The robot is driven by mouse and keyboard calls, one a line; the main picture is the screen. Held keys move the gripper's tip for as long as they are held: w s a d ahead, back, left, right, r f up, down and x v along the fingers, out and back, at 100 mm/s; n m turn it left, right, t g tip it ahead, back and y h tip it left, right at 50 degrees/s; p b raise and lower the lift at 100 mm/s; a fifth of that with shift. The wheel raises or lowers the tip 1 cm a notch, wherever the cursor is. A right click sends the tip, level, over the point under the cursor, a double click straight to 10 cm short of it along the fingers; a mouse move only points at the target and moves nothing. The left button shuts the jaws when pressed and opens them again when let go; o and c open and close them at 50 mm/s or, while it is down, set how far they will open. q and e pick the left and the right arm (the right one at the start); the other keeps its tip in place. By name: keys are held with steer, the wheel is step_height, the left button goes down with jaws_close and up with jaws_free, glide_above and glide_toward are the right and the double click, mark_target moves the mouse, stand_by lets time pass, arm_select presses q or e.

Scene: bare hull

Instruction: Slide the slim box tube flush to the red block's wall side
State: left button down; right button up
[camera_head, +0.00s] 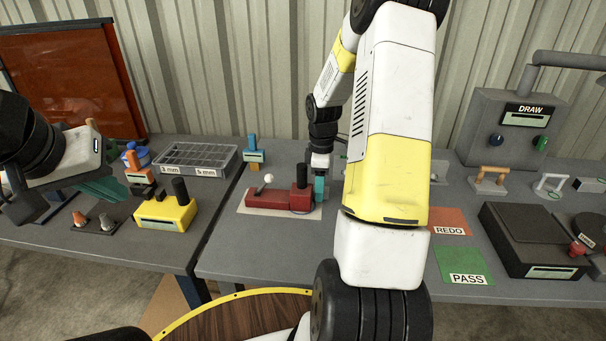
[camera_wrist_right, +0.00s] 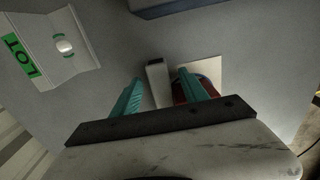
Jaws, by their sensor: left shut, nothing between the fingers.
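The red block (camera_head: 272,198) lies on a white plate (camera_head: 250,210) on the right-hand bench, with a black knob at its right end. My right gripper (camera_head: 320,188) reaches down at the block's right end. In the right wrist view its teal fingers (camera_wrist_right: 162,92) are apart, with the slim grey box tube (camera_wrist_right: 158,84) standing between them. A gap shows between the left finger and the tube. The right finger covers part of the red block (camera_wrist_right: 181,93). In the head view I cannot make out the tube. My left gripper (camera_head: 102,190) is shut and empty over the left bench.
A blue-topped tool (camera_head: 253,155) stands behind the plate. A yellow block (camera_head: 165,214) and a divided tray (camera_head: 197,158) are on the left bench. Right of my arm are a REDO mat (camera_head: 449,222), a PASS mat (camera_head: 464,265) and a dark box (camera_head: 525,235). A LOT-marked bracket (camera_wrist_right: 45,50) lies nearby.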

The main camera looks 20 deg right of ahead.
step_height(320, 180, up, 7)
steer(key=shift+f, duration=0.1)
steer(key=shift+r, duration=0.55)
steer(key=shift+s+a+r, duration=0.1)
steer(key=shift+a+r, duration=0.05)
steer(key=shift+r, duration=0.15)
steer(key=s+a+r+m+t+y, duration=0.1)
steer(key=s+a+r+m+t, duration=0.2)
steer(key=s+a+r+m, duration=0.3)
steer(key=s+a+r+m+t+y, duration=0.1)
steer(key=s+a+r+m+t, duration=0.2)
steer(key=s, duration=1.1)
steer(key=a+r+m, duration=0.3)
steer(key=a+r, duration=0.2)
steer(key=r, duration=0.2)
steer(key=shift+s+r, duration=0.35)
steer(key=shift+s, duration=0.05)
